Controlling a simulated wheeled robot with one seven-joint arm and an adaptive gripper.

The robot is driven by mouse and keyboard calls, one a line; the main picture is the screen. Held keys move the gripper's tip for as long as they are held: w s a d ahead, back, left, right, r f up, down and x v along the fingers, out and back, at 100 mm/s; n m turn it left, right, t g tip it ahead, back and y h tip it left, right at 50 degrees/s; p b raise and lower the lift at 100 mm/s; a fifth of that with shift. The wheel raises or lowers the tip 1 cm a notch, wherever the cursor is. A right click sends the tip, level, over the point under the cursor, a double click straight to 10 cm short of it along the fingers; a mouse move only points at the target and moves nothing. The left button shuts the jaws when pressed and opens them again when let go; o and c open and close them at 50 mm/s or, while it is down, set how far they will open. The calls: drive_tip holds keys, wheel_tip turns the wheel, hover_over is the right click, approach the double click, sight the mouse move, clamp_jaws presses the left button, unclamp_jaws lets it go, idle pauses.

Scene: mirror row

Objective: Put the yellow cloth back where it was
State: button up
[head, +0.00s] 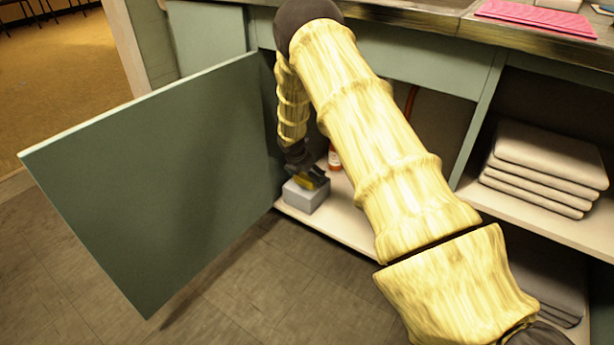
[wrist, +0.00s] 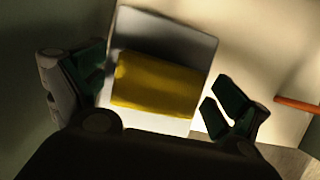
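The yellow cloth (wrist: 157,84) lies folded on top of a pale grey box (wrist: 172,35) in the wrist view. In the wrist view my gripper (wrist: 155,88) is open, one dark finger on each side of the cloth, with a visible gap at both sides. How high the fingertips are over the box is hard to tell.
The green cabinet door (head: 160,170) stands wide open left of my gripper. An orange-and-white bottle (head: 335,158) is behind the box, and a red pipe (head: 410,103) is further back. Folded towels (head: 545,165) fill the right shelf. A pink cloth (head: 535,17) lies on the counter.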

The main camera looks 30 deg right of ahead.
idle(0.3)
drive_tip(key=p+v, duration=0.5)
drive_tip(key=v, duration=0.7)
drive_tip(key=s+a+f+m+g+y, duration=0.15)
drive_tip(key=s+a+f+m, duration=0.35)
drive_tip(key=s+a+f, duration=0.5)
drive_tip(key=s+a+f+m+y, duration=0.2)
drive_tip(key=s+a+f+m, duration=0.35)
drive_tip(key=s, duration=0.55)
drive_tip(key=s+a+f+m, duration=0.1)
drive_tip(key=s+a+m, duration=0.2)
drive_tip(key=s, duration=0.7)
drive_tip(key=s+a+f+m, duration=0.1)
drive_tip(key=s+a+m, duration=0.2)
drive_tip(key=s, duration=0.7)
drive_tip(key=s+a+f+m, duration=0.1)
drive_tip(key=s+a+m, duration=0.2)
drive_tip(key=s+m, duration=0.3)
drive_tip(key=s, duration=0.4)
drive_tip(key=shift+f+m+y, duration=0.2)
drive_tip(key=shift+m+y, duration=0.15)
drive_tip(key=shift+p, duration=0.35)
